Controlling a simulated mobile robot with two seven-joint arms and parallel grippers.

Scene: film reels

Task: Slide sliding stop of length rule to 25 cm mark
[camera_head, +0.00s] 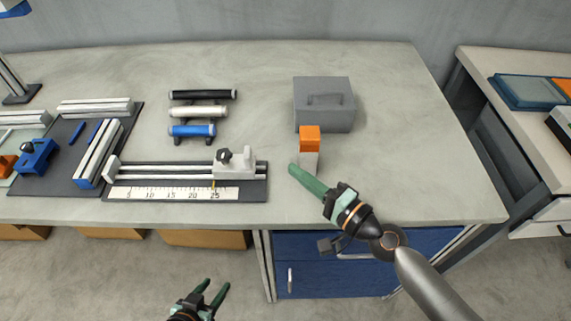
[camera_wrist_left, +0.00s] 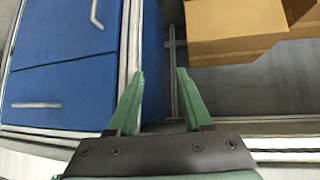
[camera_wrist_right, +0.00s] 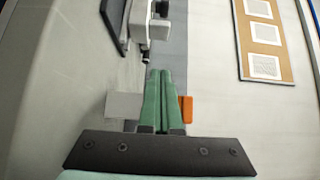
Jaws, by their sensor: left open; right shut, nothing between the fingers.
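The length rule (camera_head: 145,193) lies on a dark base at the bench's front, with a white scale and two rails. Its pale sliding stop (camera_head: 234,165) has a dark knob on top and sits near the right end. A small orange pointer under the stop shows at about the 25 mark. The stop also appears near the top of the right wrist view (camera_wrist_right: 158,28). My right gripper (camera_head: 293,169) is shut and empty, to the right of the stop and apart from it. My left gripper (camera_head: 215,287) is open and empty, in front of the bench edge; its fingers show apart (camera_wrist_left: 160,80).
A grey block with an orange top (camera_head: 309,140) stands close behind my right gripper. A grey case (camera_head: 325,105) is farther back. Black, white and blue rollers (camera_head: 198,111) lie behind the rule. Blue drawers (camera_head: 325,270) are under the bench. The bench's right part is clear.

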